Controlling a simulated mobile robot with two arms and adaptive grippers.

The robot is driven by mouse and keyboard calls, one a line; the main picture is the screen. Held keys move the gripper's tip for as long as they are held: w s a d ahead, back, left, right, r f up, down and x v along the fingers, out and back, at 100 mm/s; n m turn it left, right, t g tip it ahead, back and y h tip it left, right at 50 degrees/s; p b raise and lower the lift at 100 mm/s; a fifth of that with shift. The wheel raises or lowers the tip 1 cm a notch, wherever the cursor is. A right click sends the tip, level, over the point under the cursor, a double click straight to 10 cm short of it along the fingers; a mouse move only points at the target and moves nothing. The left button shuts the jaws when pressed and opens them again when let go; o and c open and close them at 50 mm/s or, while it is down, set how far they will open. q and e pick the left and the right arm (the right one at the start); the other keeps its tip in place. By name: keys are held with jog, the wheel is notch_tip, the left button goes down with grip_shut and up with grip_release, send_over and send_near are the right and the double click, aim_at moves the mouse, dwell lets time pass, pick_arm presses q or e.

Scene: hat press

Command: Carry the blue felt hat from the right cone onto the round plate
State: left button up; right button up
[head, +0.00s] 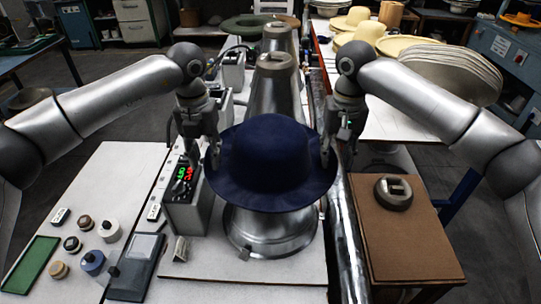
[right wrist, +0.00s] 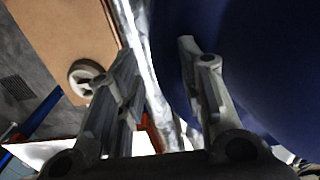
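The blue felt hat (head: 272,160) is crown up, with its brim level, over a silver metal form (head: 272,228) at the front. The brim hides the form's top, so I cannot tell whether they touch. My left gripper (head: 213,153) is at the brim's left side; its finger gap is too small to tell. My right gripper (head: 327,150) is at the brim's right side. In the right wrist view my right gripper (right wrist: 159,52) has its fingers apart, with the hat's blue edge (right wrist: 230,60) behind and beside the right finger. I cannot pick out the round plate for certain.
More metal cones (head: 276,90) stand behind the hat. A round, slotted grey-brown piece (head: 395,194) lies on a brown board (head: 415,245) at right. A control box (head: 185,205) with lit digits stands close left. Small knobs and a green tray (head: 32,262) lie on the left table.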

pick_arm(q)
grip_shut()
pick_arm(e)
grip_shut()
pick_arm(q)
jog(key=shift+r, duration=0.35)
pick_arm(e)
jog(key=shift+r, duration=0.3)
